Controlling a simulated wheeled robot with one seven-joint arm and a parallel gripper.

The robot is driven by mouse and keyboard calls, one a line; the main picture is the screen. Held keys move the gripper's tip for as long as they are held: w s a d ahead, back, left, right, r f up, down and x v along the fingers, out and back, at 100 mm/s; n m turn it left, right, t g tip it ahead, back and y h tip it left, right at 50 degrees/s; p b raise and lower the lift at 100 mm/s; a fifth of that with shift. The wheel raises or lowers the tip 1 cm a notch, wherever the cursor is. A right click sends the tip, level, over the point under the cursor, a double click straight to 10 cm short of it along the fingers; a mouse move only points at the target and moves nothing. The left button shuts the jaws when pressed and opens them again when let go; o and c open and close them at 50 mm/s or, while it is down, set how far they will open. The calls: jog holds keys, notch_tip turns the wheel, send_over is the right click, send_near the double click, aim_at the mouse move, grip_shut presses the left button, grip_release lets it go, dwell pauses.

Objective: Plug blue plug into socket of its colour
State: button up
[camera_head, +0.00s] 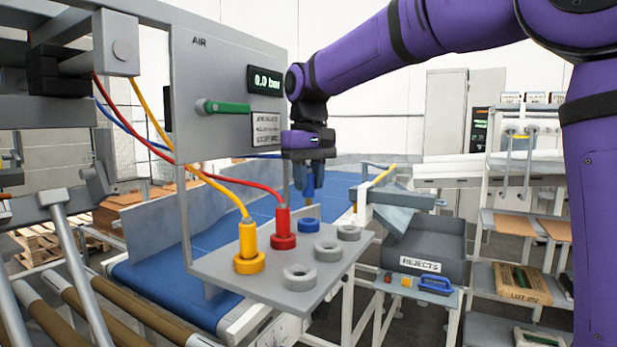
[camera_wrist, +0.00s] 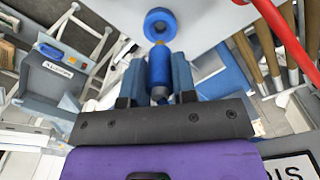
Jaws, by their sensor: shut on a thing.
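My gripper (camera_head: 308,182) is shut on the blue plug (camera_head: 309,187), which hangs upright above the blue socket (camera_head: 308,226) on the grey shelf plate (camera_head: 330,265). The plug's tip is close over the socket ring; I cannot tell whether it touches. In the wrist view the blue plug (camera_wrist: 160,72) sits between the fingers, with the blue socket ring (camera_wrist: 160,25) beyond it. A yellow plug (camera_head: 248,238) stands in the yellow socket and a red plug (camera_head: 282,221) in the red socket.
Red and yellow hoses arc left of my gripper. A grey rejects bin (camera_head: 430,245) stands at right.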

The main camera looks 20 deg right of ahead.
aim_at(309, 196)
jog(key=shift+f, duration=2.35)
dwell(2.9)
jog(key=o, duration=0.9)
jog(key=shift+o, duration=0.2)
jog(key=shift+r, duration=0.1)
